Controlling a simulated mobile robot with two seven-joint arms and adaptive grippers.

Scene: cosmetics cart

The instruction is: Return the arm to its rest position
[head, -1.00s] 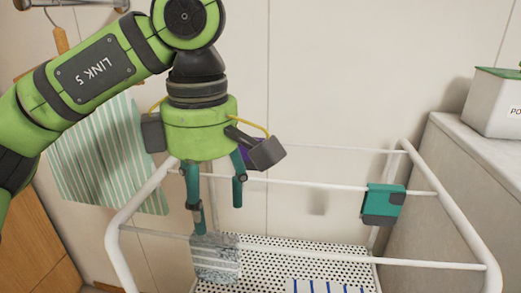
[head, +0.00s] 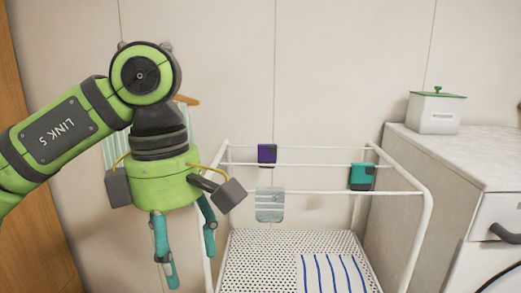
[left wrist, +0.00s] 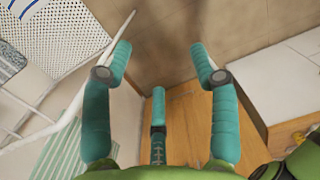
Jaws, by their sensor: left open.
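My left gripper (head: 186,262) hangs in the left of the head view, fingers pointing down. It is open and empty, beside the left side of the white cart (head: 425,225). The left wrist view shows its teal fingers (left wrist: 160,85) spread apart with nothing between them. The cart's white rail (left wrist: 75,100) is left of the fingers in that view. My right gripper is not in view.
On the cart's rails are a purple item (head: 267,153), a teal item (head: 362,177) and a grey patterned item (head: 269,205). A striped cloth (head: 330,275) lies on the perforated shelf (head: 250,250). A counter (head: 455,155) holding a white box (head: 435,112) stands at right.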

